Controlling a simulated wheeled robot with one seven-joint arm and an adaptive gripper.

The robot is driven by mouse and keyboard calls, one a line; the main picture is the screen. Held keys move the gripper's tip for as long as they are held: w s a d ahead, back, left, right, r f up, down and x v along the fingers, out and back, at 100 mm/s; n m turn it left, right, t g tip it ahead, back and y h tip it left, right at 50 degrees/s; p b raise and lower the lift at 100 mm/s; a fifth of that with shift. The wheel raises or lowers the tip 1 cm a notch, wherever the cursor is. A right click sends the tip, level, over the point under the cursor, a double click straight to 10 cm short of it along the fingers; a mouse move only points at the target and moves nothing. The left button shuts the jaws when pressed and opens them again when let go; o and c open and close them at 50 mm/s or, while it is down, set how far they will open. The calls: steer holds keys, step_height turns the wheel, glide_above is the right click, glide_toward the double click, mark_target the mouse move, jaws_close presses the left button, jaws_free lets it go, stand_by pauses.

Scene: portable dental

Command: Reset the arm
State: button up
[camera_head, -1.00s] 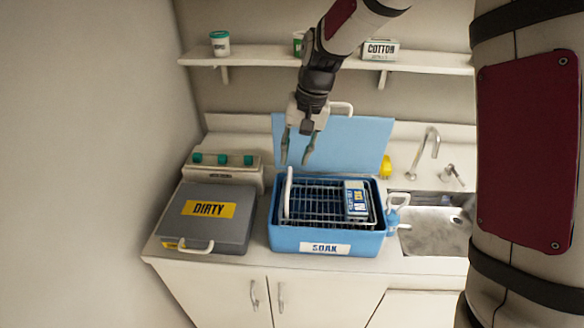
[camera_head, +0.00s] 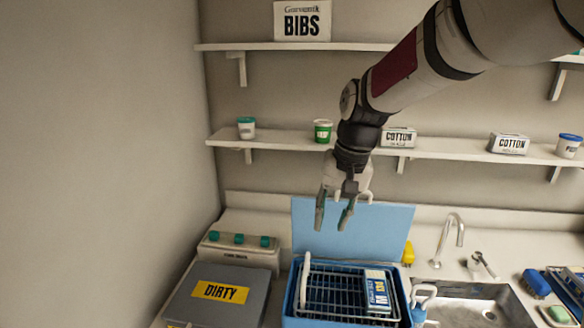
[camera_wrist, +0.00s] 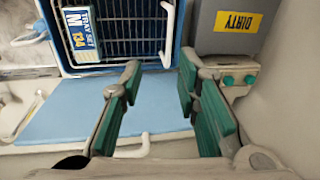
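My gripper (camera_head: 333,215) is open and empty, with its two green-padded fingers apart. It hangs in front of the raised blue lid of the soak tub, above the tub's back edge. In the wrist view the gripper's fingers (camera_wrist: 158,85) show nothing between them. The blue soak tub (camera_head: 294,290) stands open on the counter. A wire rack (camera_head: 335,285) is in the tub, with a blue and white labelled tray set box (camera_head: 378,290) at its right.
A grey box marked DIRTY (camera_head: 215,310) is left of the tub. A sink (camera_head: 465,312) with a faucet (camera_head: 447,238) is at the right. Two shelves (camera_head: 290,145) hold cups and cotton boxes behind my arm.

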steer(key=s+d+r+t, duration=0.1)
steer(key=s+d, duration=0.2)
steer(key=s, duration=0.4)
steer(key=s+d+r+n+t+h+b, duration=0.1)
steer(key=s+d+r+t, duration=0.1)
steer(key=s, duration=0.6)
steer(key=s+d+r+t, duration=0.1)
steer(key=s+d+r, duration=0.1)
steer(key=s, duration=0.5)
steer(key=shift+s+d+r+n+h+b, duration=0.2)
steer(key=shift+s+d+n+h+b, duration=0.15)
steer(key=shift+d, duration=0.45)
